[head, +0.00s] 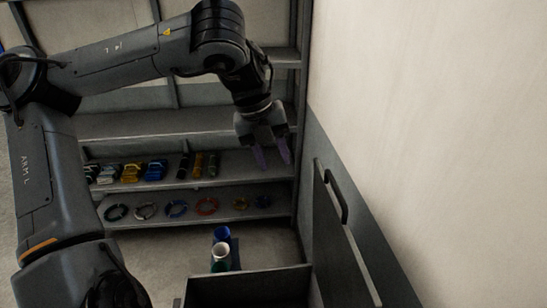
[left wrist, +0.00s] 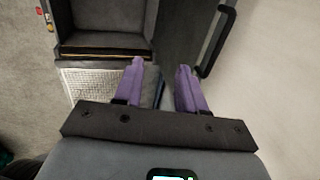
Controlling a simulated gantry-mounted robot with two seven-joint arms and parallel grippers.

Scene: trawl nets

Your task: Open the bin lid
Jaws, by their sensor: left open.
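The dark grey bin (head: 250,271) stands at the bottom of the head view, its top open and its inside dark. Its lid (head: 340,245) stands steeply raised on the right side, near the wall. A black bar handle (head: 337,190) is on the lid; the handle also shows at the upper right of the left wrist view (left wrist: 214,45). My left gripper (head: 272,162), with purple fingers, is open and empty, above and to the left of the handle in the head view. In the left wrist view the fingers (left wrist: 161,66) are apart, left of the handle and not touching it.
A shelf unit (head: 190,129) at the back holds several small packages (head: 130,172) and a row of coiled rings (head: 206,206). A pale wall (head: 440,110) rises close on the right.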

